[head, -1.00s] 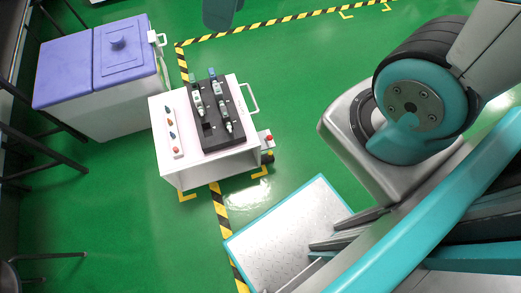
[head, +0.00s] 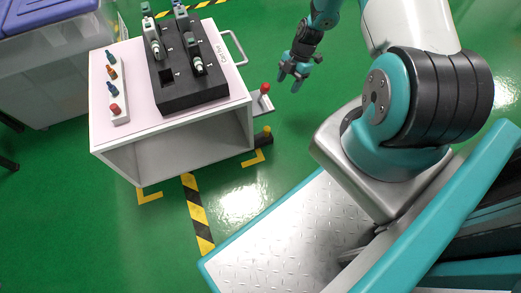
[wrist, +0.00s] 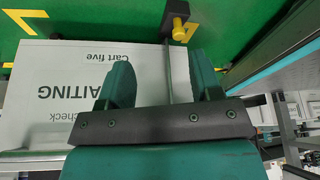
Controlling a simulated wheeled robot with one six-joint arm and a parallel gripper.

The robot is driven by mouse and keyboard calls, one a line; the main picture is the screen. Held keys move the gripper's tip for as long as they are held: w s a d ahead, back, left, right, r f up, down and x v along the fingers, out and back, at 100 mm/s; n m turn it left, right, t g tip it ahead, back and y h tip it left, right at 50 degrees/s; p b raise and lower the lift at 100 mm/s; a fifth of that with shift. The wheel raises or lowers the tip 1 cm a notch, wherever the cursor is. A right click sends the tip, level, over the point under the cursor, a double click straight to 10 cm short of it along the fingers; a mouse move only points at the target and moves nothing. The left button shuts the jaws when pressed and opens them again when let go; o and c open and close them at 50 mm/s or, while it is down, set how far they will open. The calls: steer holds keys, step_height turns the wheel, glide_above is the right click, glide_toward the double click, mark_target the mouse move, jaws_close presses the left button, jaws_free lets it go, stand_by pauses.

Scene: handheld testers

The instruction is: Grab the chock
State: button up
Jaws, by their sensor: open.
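The chock (head: 263,137) is a dark block with a yellow knob. It is on the floor by the cart's right side, next to a yellow corner mark. In the wrist view the chock (wrist: 179,27) shows at the top, beyond my fingertips and slightly right of the gap's middle. My gripper (head: 290,79) hangs in the air to the right of the cart, up and to the right of the chock in the head view. In the wrist view my gripper (wrist: 162,76) has its two green fingers spread, with nothing held between them.
The white cart (head: 180,128) carries a black tester rack (head: 193,93) and a strip of coloured pegs (head: 118,95). A side ledge with a red knob (head: 265,88) sticks out near the chock. A lidded bin (head: 60,70) stands left.

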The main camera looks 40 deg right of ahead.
step_height(320, 180, down, 10)
steer(key=s+d+n+b, duration=0.1)
steer(key=s+d+b, duration=0.1)
steer(key=s, duration=0.1)
steer(key=b, duration=0.5)
glide_toward(268, 128)
steer(key=shift+x, duration=3.05)
steer(key=b+x, duration=0.4)
steer(key=x, duration=0.1)
steer(key=shift+r, duration=0.1)
steer(key=shift+c, duration=0.4)
jaws_close()
